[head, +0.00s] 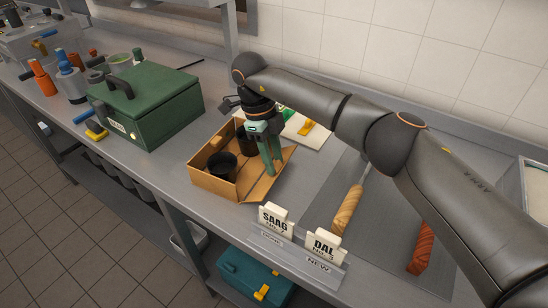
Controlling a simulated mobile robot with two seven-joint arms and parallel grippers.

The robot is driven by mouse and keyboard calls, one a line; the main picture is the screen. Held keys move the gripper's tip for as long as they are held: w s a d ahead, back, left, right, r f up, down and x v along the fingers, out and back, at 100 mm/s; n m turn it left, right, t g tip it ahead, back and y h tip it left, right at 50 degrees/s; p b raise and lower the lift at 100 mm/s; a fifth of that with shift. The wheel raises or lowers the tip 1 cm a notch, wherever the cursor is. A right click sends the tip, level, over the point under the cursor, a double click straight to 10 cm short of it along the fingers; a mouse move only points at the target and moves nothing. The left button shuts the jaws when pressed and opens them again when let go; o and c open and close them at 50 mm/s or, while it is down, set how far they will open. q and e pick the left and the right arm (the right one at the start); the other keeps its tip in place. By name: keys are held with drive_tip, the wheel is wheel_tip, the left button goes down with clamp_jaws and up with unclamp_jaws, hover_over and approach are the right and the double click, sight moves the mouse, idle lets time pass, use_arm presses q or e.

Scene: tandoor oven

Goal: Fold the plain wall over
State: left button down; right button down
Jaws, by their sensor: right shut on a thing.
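An open brown cardboard box (216,187) stands on the steel counter with dark cups (222,165) inside it. Its plain wall (262,188) on the right side leans outward. My right gripper (271,168) reaches down over this side from above, with its green fingers shut on the plain wall. The gripper hides part of the box's inside and of that wall. My left gripper is not in view.
A green metal box (150,105) stands to the left. SAAG (274,220) and DAL (323,245) signs stand at the counter's front edge. A wooden-handled tool (347,210) lies to the right. A white board (306,132) lies behind the box.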

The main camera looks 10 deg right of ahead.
sight(263, 173)
drive_tip(key=shift+c, duration=2.4)
unclamp_jaws()
drive_tip(key=v, duration=1.2)
drive_tip(key=shift+r, duration=0.25)
drive_tip(key=shift+c, duration=0.2)
